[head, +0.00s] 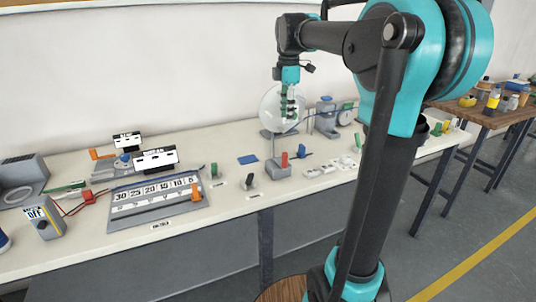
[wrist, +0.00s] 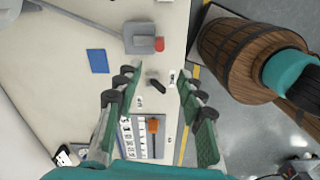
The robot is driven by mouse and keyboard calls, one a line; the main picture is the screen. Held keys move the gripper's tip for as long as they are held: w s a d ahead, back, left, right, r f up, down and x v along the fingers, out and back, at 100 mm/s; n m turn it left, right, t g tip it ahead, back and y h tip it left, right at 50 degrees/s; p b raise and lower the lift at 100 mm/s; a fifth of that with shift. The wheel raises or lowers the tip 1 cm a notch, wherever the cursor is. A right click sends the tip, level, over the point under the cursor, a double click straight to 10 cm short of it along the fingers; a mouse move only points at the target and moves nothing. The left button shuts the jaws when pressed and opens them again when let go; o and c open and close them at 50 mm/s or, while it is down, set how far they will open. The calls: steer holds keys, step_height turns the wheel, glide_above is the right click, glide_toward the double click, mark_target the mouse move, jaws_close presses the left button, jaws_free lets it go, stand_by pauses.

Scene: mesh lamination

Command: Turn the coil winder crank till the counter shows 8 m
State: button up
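I cannot tell for certain which device is the coil winder, and no counter reading 8 m is legible. A panel (head: 140,211) marked 30 to 5, with an orange handle (head: 196,190), lies on the bench; it also shows in the wrist view (wrist: 134,150). A grey base (head: 271,170) with a red handle (head: 284,160) and a tall post stands nearby; the wrist view shows it too (wrist: 140,30). My gripper (head: 289,105) is raised above the bench, in front of a clear round globe (head: 269,103). Its fingers (wrist: 156,88) are spread and empty.
A black lever (head: 250,181) and a blue card (head: 248,159) lie on the bench (head: 225,215). Two white-labelled units (head: 155,160) stand behind the panel. A dial device (head: 343,118) stands farther right. The right-hand floor (head: 480,230) is open.

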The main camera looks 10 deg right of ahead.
mark_target(284, 166)
step_height(284, 166, down, 17)
steer(key=shift+f, duration=0.15)
stand_by(0.5)
jaws_close()
